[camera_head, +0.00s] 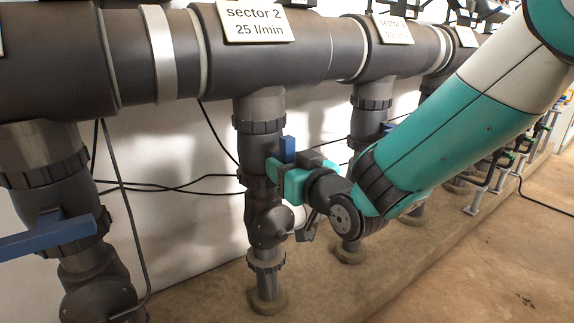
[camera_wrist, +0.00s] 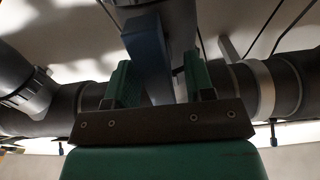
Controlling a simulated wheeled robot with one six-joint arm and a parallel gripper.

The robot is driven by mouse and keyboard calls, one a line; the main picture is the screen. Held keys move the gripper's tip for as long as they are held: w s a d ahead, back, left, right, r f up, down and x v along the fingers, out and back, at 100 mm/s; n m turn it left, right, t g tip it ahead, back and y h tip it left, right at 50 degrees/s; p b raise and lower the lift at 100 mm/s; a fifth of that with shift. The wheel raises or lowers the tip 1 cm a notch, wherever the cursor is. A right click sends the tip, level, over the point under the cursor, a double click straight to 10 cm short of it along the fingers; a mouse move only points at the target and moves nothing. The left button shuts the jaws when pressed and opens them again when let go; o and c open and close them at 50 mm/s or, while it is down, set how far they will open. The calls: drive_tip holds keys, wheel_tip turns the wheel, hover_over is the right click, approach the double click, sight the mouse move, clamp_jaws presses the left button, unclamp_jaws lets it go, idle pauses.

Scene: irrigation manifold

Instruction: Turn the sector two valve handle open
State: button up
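The sector two valve (camera_head: 258,172) sits on the vertical grey pipe below the "sector 2, 25 l/min" label (camera_head: 255,22). Its blue handle (camera_head: 288,149) shows partly above my gripper (camera_head: 281,170), which covers the rest. In the wrist view the handle (camera_wrist: 148,55) stands between the two green fingers of my gripper (camera_wrist: 158,82). The fingers are apart, with a clear gap between the handle and the right finger. The left finger is close to the handle; I cannot tell whether they touch.
Another valve with a blue handle (camera_head: 48,238) pointing left stands at the near left. More pipes with valves run off to the right behind my arm. Thin black cables (camera_head: 165,187) hang along the white wall. The floor (camera_head: 480,265) at the lower right is clear.

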drive_tip(key=shift+s+d+r, duration=0.1)
drive_tip(key=shift+s+d, duration=0.15)
drive_tip(key=b+v, duration=1.4)
drive_tip(key=v, duration=0.2)
drive_tip(key=shift+s+d, duration=0.2)
drive_tip(key=shift+s, duration=0.1)
